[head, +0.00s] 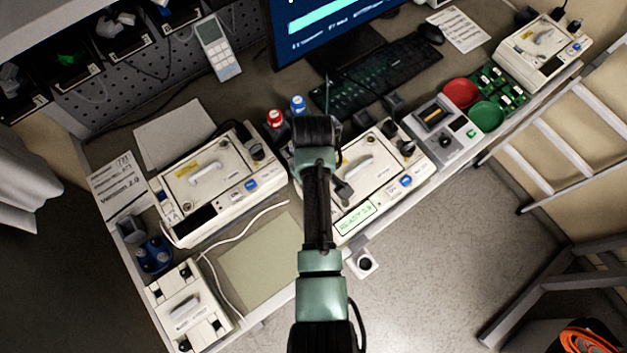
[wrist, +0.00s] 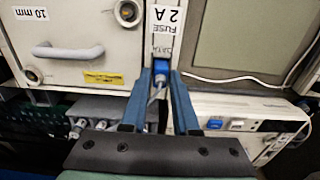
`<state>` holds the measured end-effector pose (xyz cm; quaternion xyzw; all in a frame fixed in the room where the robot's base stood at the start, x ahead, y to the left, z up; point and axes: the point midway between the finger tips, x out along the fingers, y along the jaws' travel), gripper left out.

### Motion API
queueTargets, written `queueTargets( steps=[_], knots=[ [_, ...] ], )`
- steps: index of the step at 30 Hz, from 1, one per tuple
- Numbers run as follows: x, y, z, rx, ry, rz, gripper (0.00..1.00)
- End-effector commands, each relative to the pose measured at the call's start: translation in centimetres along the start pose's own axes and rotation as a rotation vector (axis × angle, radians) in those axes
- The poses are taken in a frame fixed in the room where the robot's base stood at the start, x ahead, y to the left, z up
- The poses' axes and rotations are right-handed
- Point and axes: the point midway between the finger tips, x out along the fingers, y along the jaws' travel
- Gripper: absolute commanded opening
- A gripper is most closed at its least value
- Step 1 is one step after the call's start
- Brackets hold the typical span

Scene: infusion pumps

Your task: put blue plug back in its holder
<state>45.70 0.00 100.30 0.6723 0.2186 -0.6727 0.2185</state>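A blue plug (wrist: 161,67) with a pale cable is at a panel under a label reading "DATA", in the wrist view. My gripper (wrist: 161,76) has its two blue fingers apart, one on each side of the plug. I cannot tell whether the fingertips touch it. In the head view my gripper (head: 318,132) points down over the pump (head: 375,165) in the middle of the bench; its fingers and the plug are hidden there. A blue block with dark round parts (head: 155,256) stands at the left of the bench; I cannot tell whether it is the holder.
A red-capped bottle (head: 275,118) and a blue-capped bottle (head: 298,106) stand close behind my gripper. Another pump (head: 205,182) is to the left. A keyboard (head: 375,85) and monitor are behind. A bare greenish mat (head: 262,262) lies at the front, beside a white cable.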

Motion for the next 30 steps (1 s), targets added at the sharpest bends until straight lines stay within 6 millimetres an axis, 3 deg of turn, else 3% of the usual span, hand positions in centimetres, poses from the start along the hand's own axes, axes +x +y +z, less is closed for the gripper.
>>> queueTargets(
  steps=[1,4,16,30],
  knots=[
    [0.0,0.0,0.0,0.0,0.0,0.0,0.17],
    [0.0,0.0,0.0,0.0,0.0,0.0,0.0],
    [-0.3,0.0,0.0,0.0,0.0,0.0,0.0],
    [-3.6,0.0,0.0,0.0,0.0,0.0,0.0]
  ],
)
